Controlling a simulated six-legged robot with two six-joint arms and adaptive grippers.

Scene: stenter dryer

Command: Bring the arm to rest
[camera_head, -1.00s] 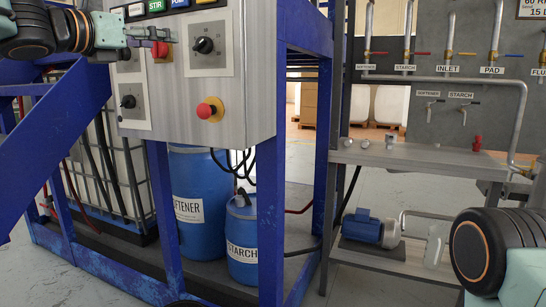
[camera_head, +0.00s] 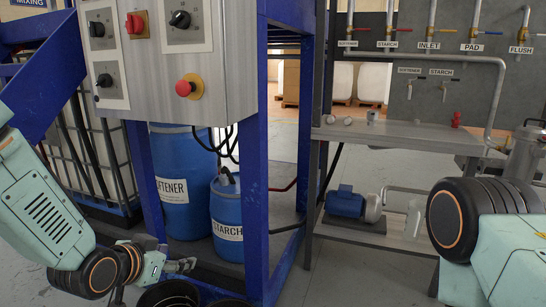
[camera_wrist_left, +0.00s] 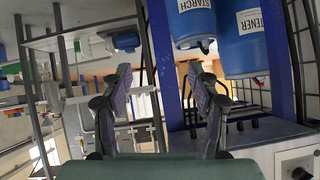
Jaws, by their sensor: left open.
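My left arm comes in low at the left of the head view, its pale green link hanging down beside the blue frame. Its gripper (camera_head: 180,267) is in front of the lower part of the blue softener drum (camera_head: 176,205), below the control panel (camera_head: 225,80). In the left wrist view the two dark fingers of this gripper (camera_wrist_left: 160,85) stand apart with nothing between them. They are open and empty. My right arm shows at the lower right of the head view, but its gripper is out of sight.
The blue starch drum (camera_head: 227,225) stands beside the softener drum. A blue upright post (camera_head: 257,200) is close to the right. Dark round buckets (camera_head: 168,296) are at the bottom edge. A grey shelf (camera_head: 405,135) with a blue pump (camera_head: 345,202) stands at the right.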

